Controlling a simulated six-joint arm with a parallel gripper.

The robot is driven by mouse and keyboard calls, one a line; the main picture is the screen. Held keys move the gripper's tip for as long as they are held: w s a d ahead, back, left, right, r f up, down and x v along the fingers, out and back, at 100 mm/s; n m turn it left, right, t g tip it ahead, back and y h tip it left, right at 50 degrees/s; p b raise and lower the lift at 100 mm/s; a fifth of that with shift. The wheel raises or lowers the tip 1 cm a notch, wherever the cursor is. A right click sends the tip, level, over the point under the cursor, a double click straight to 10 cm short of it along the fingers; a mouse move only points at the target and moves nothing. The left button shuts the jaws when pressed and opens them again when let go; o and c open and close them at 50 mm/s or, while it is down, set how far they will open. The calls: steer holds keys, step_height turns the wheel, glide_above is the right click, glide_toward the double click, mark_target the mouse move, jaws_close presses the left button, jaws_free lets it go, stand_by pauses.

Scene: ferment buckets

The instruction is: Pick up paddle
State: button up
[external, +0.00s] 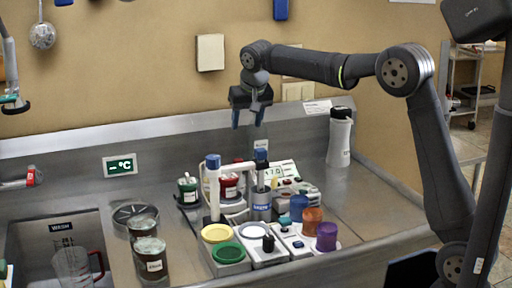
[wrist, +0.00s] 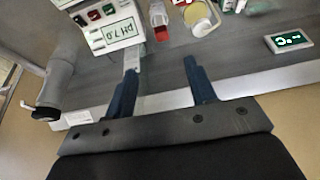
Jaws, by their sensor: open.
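My gripper (external: 250,116) is open and empty, pointing down above the back of the steel counter. Both blue fingers show in the wrist view (wrist: 163,66), with bare counter between them. A pale, flat, upright strip with a small label (external: 259,139), possibly the paddle, stands just below and right of my gripper in the external view. In the wrist view a similar pale strip (wrist: 134,57) lies beside the left finger; I cannot tell whether they touch. The strip's lower end is hidden behind a blue-capped piece and a grey container (external: 261,207).
A pH meter (wrist: 110,31) stands close to the strip. A white bottle (external: 340,138) is at the back right. A sink with a jug (external: 73,264) is left.

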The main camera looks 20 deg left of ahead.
mark_target(239, 160)
steer(key=x, duration=1.2)
steer(key=shift+a+x, duration=0.15)
steer(key=shift+x, duration=1.2)
steer(key=shift+a+x, duration=0.2)
steer(key=shift+x, duration=1.1)
steer(key=shift+w+r, duration=0.15)
steer(key=c, duration=1.1)
